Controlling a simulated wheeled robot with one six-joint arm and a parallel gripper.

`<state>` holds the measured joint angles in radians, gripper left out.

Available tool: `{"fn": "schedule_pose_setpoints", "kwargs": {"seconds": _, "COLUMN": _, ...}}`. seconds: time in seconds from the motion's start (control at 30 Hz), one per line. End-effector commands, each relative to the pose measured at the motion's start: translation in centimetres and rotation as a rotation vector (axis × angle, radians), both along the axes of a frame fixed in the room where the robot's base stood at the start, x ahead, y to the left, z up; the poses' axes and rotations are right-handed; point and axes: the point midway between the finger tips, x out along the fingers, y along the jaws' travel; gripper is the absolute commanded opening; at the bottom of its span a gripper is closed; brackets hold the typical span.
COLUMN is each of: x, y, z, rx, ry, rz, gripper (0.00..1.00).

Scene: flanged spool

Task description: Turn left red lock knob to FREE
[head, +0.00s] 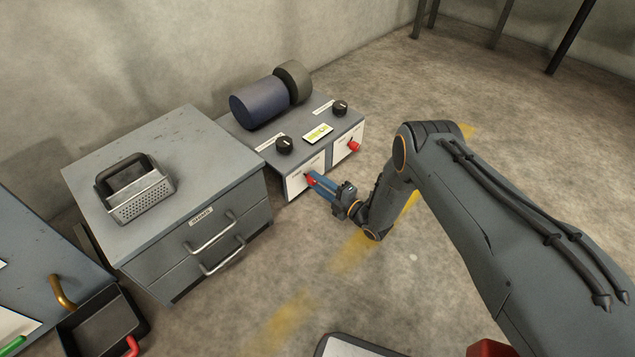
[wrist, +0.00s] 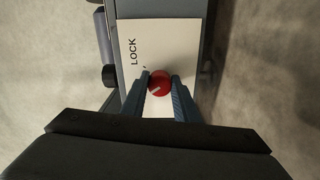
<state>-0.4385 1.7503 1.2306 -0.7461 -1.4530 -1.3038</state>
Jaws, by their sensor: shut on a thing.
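The left red lock knob (head: 309,180) sits on the left white front plate (head: 295,187) of the grey machine. My gripper (head: 312,178) reaches it from the front right, its blue fingers at the knob. In the wrist view the round red knob (wrist: 159,83) lies between the two fingertips (wrist: 160,80), which are shut on it from both sides. A pale mark line shows on the knob's face, tilted. The word LOCK is printed on the plate (wrist: 150,45), turned sideways; no FREE label is visible. The right red knob (head: 353,146) is on the right plate, apart from my gripper.
A grey drawer cabinet (head: 165,225) with a grater-like metal tool (head: 140,200) stands left.

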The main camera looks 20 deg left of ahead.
Motion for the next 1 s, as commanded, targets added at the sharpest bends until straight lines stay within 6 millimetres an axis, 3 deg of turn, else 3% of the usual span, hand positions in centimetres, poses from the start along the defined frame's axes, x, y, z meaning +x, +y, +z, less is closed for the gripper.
{"fn": "schedule_pose_setpoints", "kwargs": {"seconds": 0.23, "x": -0.2, "y": 0.0, "z": -0.1, "rx": -0.002, "ry": 0.002, "rz": 0.002, "gripper": 0.05}}
{"fn": "schedule_pose_setpoints", "kwargs": {"seconds": 0.27, "x": -0.2, "y": 0.0, "z": -0.1, "rx": -0.002, "ry": 0.002, "rz": 0.002, "gripper": 0.30}}
{"fn": "schedule_pose_setpoints", "kwargs": {"seconds": 0.37, "x": -0.2, "y": 0.0, "z": -0.1, "rx": -0.002, "ry": 0.003, "rz": 0.002, "gripper": 0.46}}
{"fn": "schedule_pose_setpoints", "kwargs": {"seconds": 0.73, "x": -0.2, "y": -0.6, "z": 0.0, "rx": -0.001, "ry": 0.003, "rz": -0.001, "gripper": 0.46}}
{"fn": "schedule_pose_setpoints", "kwargs": {"seconds": 1.0, "x": -1.8, "y": -4.4, "z": 0.1, "rx": -0.002, "ry": 0.004, "rz": -0.002, "gripper": 0.46}}
